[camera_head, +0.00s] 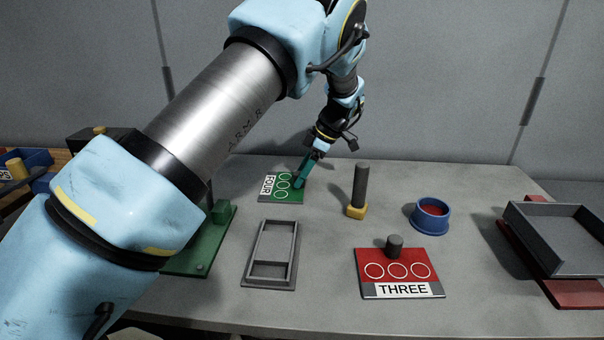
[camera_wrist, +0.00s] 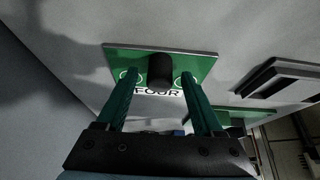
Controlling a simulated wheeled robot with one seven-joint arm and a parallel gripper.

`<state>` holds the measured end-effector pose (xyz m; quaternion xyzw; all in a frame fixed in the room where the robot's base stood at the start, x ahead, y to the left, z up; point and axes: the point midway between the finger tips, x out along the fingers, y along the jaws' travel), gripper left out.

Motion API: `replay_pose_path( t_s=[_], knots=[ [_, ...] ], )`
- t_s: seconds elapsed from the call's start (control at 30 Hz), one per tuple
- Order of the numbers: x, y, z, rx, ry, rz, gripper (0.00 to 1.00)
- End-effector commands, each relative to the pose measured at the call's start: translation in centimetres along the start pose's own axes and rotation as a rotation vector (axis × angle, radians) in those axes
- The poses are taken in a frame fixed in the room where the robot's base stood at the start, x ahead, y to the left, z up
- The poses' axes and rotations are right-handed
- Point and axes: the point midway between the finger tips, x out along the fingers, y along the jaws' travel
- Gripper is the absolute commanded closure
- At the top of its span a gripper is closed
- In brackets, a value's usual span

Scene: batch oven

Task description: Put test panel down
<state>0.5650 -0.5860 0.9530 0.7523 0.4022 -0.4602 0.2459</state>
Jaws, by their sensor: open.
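The green panel marked FOUR (camera_head: 271,197), with white rings, appears to lie flat on the grey table at the back. It also shows in the wrist view (camera_wrist: 204,62), with a dark round knob (camera_wrist: 160,70) standing up at its middle. My gripper (camera_head: 299,182) is over this panel. In the wrist view its two teal fingers (camera_wrist: 158,80) are open, one on each side of the knob, with visible gaps. In the head view the fingers hide the knob. The red panel marked THREE (camera_head: 402,283), with a dark knob (camera_head: 395,245), lies at the front right.
A grey open frame (camera_head: 247,279) lies in front of the green panel. A dark post on a yellow base (camera_head: 357,211) and a blue round cup (camera_head: 430,222) stand to the right. A grey tray (camera_head: 560,270) is far right. A green fixture (camera_head: 214,256) is left, partly behind my arm.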

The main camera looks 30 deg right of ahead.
Motion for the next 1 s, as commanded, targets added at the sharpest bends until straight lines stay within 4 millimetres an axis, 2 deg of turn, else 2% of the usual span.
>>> replay_pose_path(
  t_s=[0.17, 0.4, 0.6, 0.8, 1.0],
  knots=[
    [-2.3, 0.1, 0.2, 0.000, -0.003, 0.006, 0.31],
    [-7.5, 0.1, 0.2, 0.000, -0.003, 0.006, 0.31],
    [-10.6, 0.1, 0.2, 0.000, -0.002, 0.002, 0.31],
    [-11.8, 0.0, 0.1, 0.001, -0.002, 0.001, 0.31],
    [-11.9, 0.0, 0.1, 0.001, -0.002, 0.000, 0.31]
  ],
)
